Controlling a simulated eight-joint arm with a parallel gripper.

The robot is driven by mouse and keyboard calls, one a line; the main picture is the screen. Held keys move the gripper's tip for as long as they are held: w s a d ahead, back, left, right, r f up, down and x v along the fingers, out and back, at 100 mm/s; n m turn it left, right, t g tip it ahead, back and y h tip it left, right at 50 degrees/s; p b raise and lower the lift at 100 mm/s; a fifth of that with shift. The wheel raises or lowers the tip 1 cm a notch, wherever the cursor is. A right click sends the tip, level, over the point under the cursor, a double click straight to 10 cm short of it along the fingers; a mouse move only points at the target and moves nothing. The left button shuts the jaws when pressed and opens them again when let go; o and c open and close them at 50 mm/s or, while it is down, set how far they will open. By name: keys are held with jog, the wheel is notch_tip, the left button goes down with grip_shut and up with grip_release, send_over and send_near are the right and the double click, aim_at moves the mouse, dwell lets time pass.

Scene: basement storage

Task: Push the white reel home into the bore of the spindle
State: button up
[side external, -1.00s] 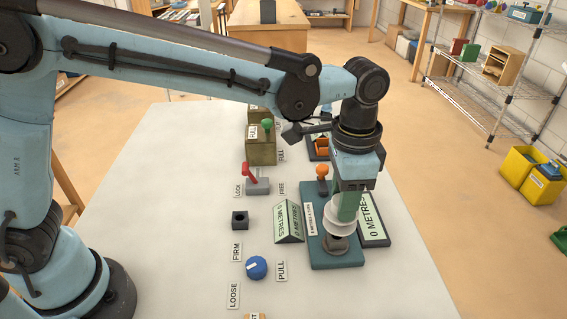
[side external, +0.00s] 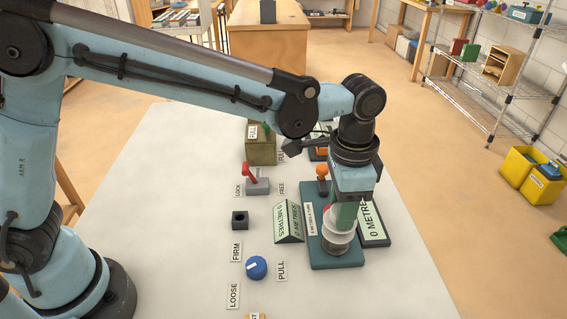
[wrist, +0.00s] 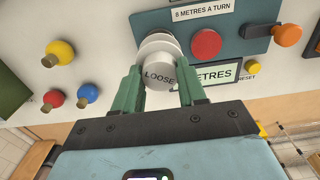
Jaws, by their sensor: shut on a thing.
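The white reel (side external: 337,238) is upright between the green fingers of my gripper (side external: 343,214), low over the spindle (side external: 335,250) on the teal base plate (side external: 352,261). In the side view only a low dark part of the spindle shows under the reel; the bore is hidden. In the wrist view the reel (wrist: 158,48) has its end marked LOOSE toward me, with my gripper's (wrist: 160,70) fingers on both sides of it. I cannot tell how deep the reel sits.
A red button (wrist: 206,44) and an orange-handled lever (side external: 322,173) are on the base plate. A blue knob (side external: 256,267) and a red lever (side external: 250,174) are farther left.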

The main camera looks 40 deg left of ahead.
jog(key=shift+f, duration=0.55)
jog(key=o, duration=1.3)
jog(key=shift+c, duration=0.2)
notch_tip(320, 180, up, 12)
jog(key=shift+a, duration=0.1)
jog(key=s+a+f+n+t, duration=0.2)
jog(key=s+a+n, duration=0.1)
jog(key=a, duration=0.4)
jog(key=s+a+f+n+t, duration=0.2)
jog(key=s+a+n, duration=0.1)
jog(key=a, duration=0.5)
jog(key=s+a+f+n+t, duration=0.3)
jog(key=a, duration=0.5)
jog(key=shift+s, duration=0.15)
